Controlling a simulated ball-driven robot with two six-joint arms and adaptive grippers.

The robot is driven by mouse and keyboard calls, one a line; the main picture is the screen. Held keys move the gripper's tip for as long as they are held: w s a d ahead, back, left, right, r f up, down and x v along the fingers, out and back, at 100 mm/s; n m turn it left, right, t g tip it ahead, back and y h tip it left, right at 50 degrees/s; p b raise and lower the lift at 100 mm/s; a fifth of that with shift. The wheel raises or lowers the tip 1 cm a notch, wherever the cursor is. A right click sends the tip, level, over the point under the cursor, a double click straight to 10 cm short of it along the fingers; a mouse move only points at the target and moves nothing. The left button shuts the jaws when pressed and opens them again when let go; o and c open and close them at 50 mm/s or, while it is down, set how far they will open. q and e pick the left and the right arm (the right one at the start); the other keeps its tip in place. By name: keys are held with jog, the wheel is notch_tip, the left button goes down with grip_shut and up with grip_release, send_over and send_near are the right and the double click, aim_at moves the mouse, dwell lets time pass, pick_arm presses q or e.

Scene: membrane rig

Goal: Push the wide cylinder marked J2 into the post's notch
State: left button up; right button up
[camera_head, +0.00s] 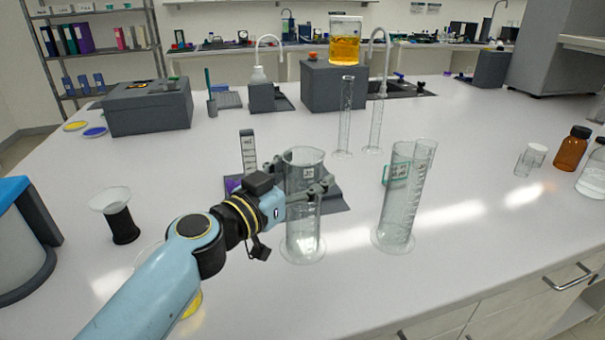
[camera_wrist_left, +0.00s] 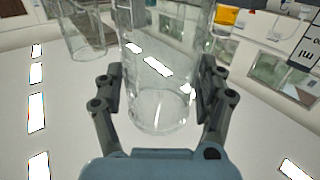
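A wide clear glass cylinder (camera_head: 303,225) stands upright on the white bench at the centre. Its small label is too blurred to read. My left gripper (camera_head: 307,190) has a finger on each side of its upper part, and both fingers look to be against the glass. The wrist view also shows this cylinder (camera_wrist_left: 160,95) between the fingers (camera_wrist_left: 160,88). A dark post (camera_head: 248,152) with a white marked strip stands behind and left of the cylinder, on a dark base. The notch cannot be made out. My right gripper is not in view.
Another clear cylinder (camera_head: 396,215) stands to the right, overlapping a tilted-looking graduated one. Tall thin cylinders (camera_head: 345,120) stand farther back. A black-and-white funnel stand (camera_head: 122,225) is at left. Brown and clear bottles (camera_head: 571,150) are at the far right.

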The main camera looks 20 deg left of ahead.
aim_at(295, 161)
pick_arm(q)
jog(key=c, duration=1.1)
jog(key=shift+o, duration=0.2)
jog(key=shift+w+a+b, duration=0.75)
jog(key=shift+w+a, duration=0.05)
jog(key=shift+w, duration=0.35)
jog(key=shift+w+a+b, duration=0.7)
jog(key=shift+w+a, duration=0.05)
jog(key=shift+w, duration=0.35)
jog(key=shift+w+a, duration=0.15)
jog(key=shift+w, duration=0.1)
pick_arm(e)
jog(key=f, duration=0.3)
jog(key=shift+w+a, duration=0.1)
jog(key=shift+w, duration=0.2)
pick_arm(q)
jog(key=shift+w, duration=0.1)
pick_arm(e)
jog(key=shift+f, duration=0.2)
